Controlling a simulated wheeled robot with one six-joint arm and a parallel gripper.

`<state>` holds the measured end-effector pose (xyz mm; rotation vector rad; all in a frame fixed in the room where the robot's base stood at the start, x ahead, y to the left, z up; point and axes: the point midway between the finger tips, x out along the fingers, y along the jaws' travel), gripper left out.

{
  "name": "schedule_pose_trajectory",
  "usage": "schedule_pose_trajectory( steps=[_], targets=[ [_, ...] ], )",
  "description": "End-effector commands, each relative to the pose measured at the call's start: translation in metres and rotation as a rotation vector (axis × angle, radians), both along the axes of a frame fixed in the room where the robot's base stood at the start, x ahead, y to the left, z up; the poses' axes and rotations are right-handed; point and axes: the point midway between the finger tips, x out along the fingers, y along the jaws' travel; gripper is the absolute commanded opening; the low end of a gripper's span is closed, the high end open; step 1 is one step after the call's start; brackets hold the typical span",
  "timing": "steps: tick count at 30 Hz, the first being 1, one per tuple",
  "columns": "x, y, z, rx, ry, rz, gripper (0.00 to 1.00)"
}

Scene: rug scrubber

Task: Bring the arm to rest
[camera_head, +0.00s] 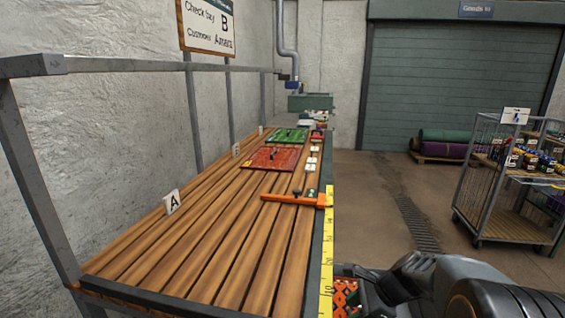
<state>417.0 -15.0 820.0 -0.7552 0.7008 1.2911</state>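My dark arm (430,280) shows at the bottom right, low beside the slatted bench (190,262). Its links overlap, so I cannot make out the fingertips or whether they hold anything. The arm appears to be apart from the bench top. A small red and orange patterned piece (345,296) shows beside the bench edge, partly hidden by my arm.
On the bench lie an orange bar-shaped tool (290,200), a red patterned rug (270,158) and a green one (290,135). A yellow measuring strip (327,250) runs along its right edge. A wire cart (485,195) stands right.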

Motion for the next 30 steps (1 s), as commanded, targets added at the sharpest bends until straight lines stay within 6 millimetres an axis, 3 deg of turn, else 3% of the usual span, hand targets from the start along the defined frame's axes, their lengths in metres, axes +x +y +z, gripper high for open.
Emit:
schedule_pose_trajectory(
  steps=[1,3,6,12,19,30],
  targets=[
    [-0.018,0.012,0.052,-0.106,-0.097,0.182,0.40],
    [-0.040,0.019,0.086,-0.246,-0.215,0.429,0.40],
    [-0.067,0.024,0.128,-0.424,-0.359,0.753,0.40],
    [-0.100,0.023,0.182,-0.688,-0.544,1.236,0.40],
    [-0.114,0.020,0.204,-0.825,-0.620,1.484,0.40],
    [-0.115,0.019,0.205,-0.841,-0.626,1.513,0.40]
  ],
)
